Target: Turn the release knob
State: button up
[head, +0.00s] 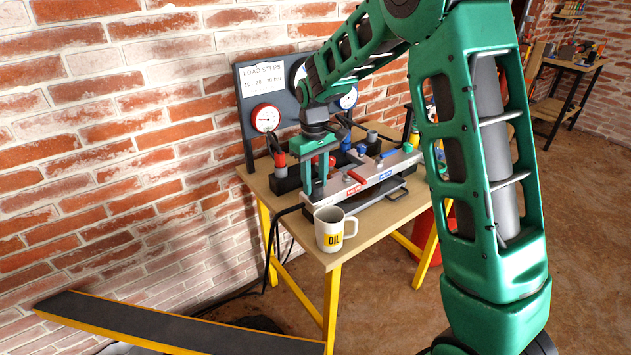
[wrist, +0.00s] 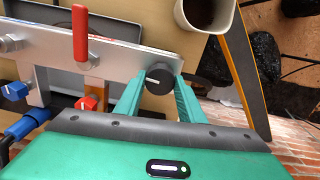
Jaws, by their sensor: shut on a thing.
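The release knob is a round black knob with a white line (wrist: 158,79), at the end of the silver manifold (wrist: 110,52) in the wrist view. My gripper (wrist: 160,88) has one green finger on each side of the knob and is shut on it. The white line lies roughly level across the picture. In the head view my gripper (head: 317,176) points down at the manifold's near left end (head: 322,192) on the bench. The knob is hidden there behind my fingers.
A white OIL mug (head: 329,233) stands close to the gripper at the bench's front corner; dark liquid shows in it in the wrist view (wrist: 203,10). A red lever (wrist: 80,35), blue knob (wrist: 15,91) and red knob (wrist: 86,103) are nearby. A gauge panel (head: 262,85) stands behind.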

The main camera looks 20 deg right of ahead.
aim_at(315, 183)
jog(key=shift+w+d+r+n, duration=0.15)
jog(key=shift+w+n, duration=0.05)
jog(key=shift+n, duration=0.3)
jog(key=o, duration=1)
jog(key=shift+o, duration=0.2)
jog(key=shift+s, duration=0.1)
notch_tip(315, 183, up, 10)
jog(key=shift+r, duration=0.25)
